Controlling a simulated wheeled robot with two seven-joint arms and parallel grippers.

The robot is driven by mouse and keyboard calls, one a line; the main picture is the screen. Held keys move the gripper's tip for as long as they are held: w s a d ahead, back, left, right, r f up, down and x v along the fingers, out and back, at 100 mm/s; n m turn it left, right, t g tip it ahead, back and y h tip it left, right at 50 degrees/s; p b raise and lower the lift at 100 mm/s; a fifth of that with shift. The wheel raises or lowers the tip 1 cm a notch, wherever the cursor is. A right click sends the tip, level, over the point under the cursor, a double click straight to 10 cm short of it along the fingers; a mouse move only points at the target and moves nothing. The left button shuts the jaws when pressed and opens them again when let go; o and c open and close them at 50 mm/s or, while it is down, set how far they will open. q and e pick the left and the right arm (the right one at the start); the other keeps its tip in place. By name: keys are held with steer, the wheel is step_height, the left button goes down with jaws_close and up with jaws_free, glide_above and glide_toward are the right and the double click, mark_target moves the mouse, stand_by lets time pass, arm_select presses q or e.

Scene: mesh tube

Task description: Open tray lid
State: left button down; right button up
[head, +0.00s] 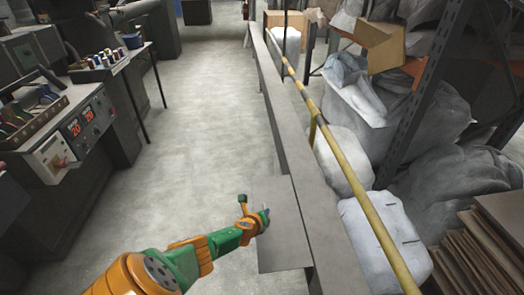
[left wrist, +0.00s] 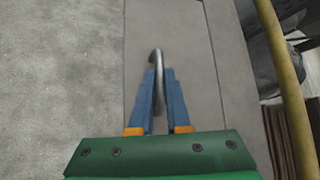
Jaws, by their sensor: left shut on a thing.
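The tray lid (head: 285,232) is a flat grey panel beside the long grey metal beam. It also shows in the left wrist view (left wrist: 190,40) as a plain grey sheet. A curved metal handle (left wrist: 157,62) stands up from it. My left gripper (head: 264,216) is over the lid in the head view. In the left wrist view its two blue fingers (left wrist: 160,95) are shut on the handle, one on each side. The lower part of the handle is hidden between the fingers. The lid looks flat. My right gripper is not in view.
A yellow rail (head: 345,160) runs along the grey beam (head: 290,130) on the right. Beyond it are wrapped grey bundles (head: 375,225), a cardboard box (head: 380,45) and stacked brown sheets (head: 490,245). A control bench (head: 85,125) stands left. The floor between is clear.

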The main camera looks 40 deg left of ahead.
arm_select(q)
steer(key=shift+w+d+r, duration=0.15)
steer(key=shift+r, duration=0.05)
steer(key=c, duration=1.1)
jaws_free()
steer(key=shift+o, duration=1.1)
steer(key=shift+w+d, duration=0.1)
steer(key=shift+w+f, duration=0.1)
steer(key=shift+f, duration=0.05)
steer(key=shift+s+r+p, duration=0.3)
steer(key=shift+p, duration=0.05)
steer(key=p+v, duration=0.4)
steer(key=v, duration=0.1)
steer(key=shift+s+d+r, duration=0.15)
steer(key=shift+d+r, duration=0.05)
steer(key=shift+r, duration=0.1)
steer(key=shift+s+d+r, duration=0.15)
steer(key=shift+s+d, duration=0.05)
steer(key=shift+s, duration=0.15)
